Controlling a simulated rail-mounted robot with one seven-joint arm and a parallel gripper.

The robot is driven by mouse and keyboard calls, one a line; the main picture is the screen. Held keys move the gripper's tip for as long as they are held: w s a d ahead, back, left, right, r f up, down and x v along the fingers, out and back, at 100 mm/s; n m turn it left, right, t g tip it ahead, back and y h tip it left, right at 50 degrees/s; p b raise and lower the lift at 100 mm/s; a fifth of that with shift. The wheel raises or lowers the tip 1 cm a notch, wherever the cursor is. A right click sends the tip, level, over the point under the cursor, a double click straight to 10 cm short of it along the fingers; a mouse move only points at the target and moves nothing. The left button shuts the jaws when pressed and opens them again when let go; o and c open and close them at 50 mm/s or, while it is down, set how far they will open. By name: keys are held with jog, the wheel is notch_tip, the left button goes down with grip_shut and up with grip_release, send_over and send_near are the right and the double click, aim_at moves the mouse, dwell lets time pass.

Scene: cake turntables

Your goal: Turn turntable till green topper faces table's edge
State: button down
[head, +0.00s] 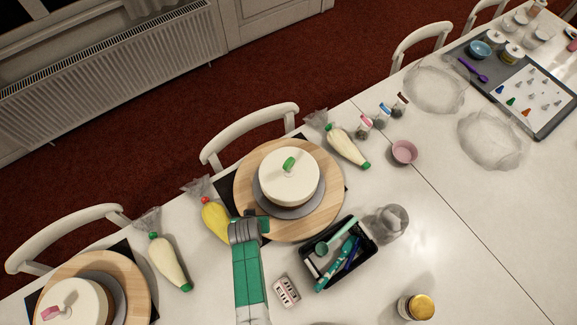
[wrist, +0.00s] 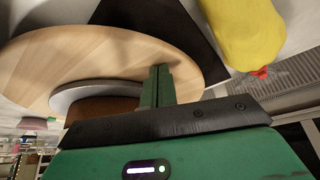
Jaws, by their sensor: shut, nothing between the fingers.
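The wooden turntable (head: 246,196) stands on a dark mat at the middle of the white table. On it, a grey board (head: 318,200) carries a white-topped cake (head: 290,184). The green topper (head: 289,164) stands on the cake top, a little toward the far side with the chair. My gripper (head: 264,226) is shut and empty at the turntable's near-left rim. In the wrist view my shut green fingers (wrist: 157,86) overlap the turntable's rim (wrist: 195,72) beside the grey board (wrist: 75,94). I cannot tell whether they touch the wood.
A yellow piping bag (head: 214,219) lies just left of my gripper. A black tray of tools (head: 340,254) stands close on the right, with a small labelled box (head: 286,290) nearer. A cream piping bag (head: 345,147) lies beyond right.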

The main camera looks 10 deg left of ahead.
jog(key=shift+w+a+f+b, duration=0.1)
jog(key=shift+w+a+b, duration=0.25)
jog(key=shift+a, duration=0.2)
jog(key=shift+w+a+f+b, duration=0.1)
jog(key=shift+w+a+b, duration=0.2)
jog(key=shift+a, duration=0.2)
jog(key=shift+w+a+r, duration=0.15)
jog(key=shift+a, duration=0.15)
jog(key=shift+r, duration=0.15)
notch_tip(320, 180, up, 3)
jog(key=p, duration=0.3)
jog(key=shift+f, duration=0.2)
jog(key=s+d+p, duration=0.1)
jog(key=s+d, duration=0.1)
jog(key=s+d+p, duration=0.1)
jog(key=d+p, duration=0.1)
jog(key=d, duration=0.1)
jog(key=s+d+p, duration=0.2)
jog(key=d, duration=0.1)
jog(key=shift+s+d+r, duration=0.1)
jog(key=shift+s+r, duration=0.05)
jog(key=shift+s, duration=0.2)
jog(key=shift+d, duration=0.2)
jog(key=d, duration=0.3)
jog(key=w+d, duration=0.1)
jog(key=d, duration=0.2)
jog(key=w+d+b, duration=0.1)
jog(key=d, duration=0.2)
jog(key=shift+w+d, duration=0.1)
jog(key=shift+d, duration=0.15)
